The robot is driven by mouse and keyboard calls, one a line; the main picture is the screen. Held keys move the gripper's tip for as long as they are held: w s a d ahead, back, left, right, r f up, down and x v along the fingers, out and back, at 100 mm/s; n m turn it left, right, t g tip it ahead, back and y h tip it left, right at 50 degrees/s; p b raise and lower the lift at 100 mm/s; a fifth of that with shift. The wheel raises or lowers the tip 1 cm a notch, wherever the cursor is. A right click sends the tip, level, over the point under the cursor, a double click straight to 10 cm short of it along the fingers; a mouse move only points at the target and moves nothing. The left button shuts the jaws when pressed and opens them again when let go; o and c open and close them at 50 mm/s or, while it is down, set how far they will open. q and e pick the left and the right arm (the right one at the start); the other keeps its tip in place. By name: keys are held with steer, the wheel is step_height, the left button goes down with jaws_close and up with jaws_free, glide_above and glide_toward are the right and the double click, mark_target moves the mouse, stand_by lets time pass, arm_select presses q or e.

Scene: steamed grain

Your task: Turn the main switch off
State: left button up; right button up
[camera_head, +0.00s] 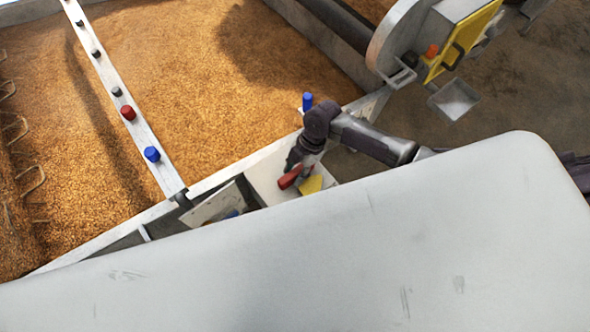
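A red handle (290,177) and a yellow plate (311,185) show on a white panel (262,178) at the middle of the head view; they look like the main switch. My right arm comes in from the right, and its dark gripper (300,164) points down at the red handle. The gripper overlaps the handle in the picture. I cannot tell whether it touches it, and its fingers are too small and dark to read. The switch's position cannot be read. My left gripper is not in view.
A trough of orange-brown grain (215,85) fills the upper left. A pale beam (113,90) with red, blue and black knobs crosses it. A blue knob (307,101) stands just behind my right arm. A yellow-fronted machine (462,42) is at upper right. A large pale surface blocks the lower view.

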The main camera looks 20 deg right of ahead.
jaws_close()
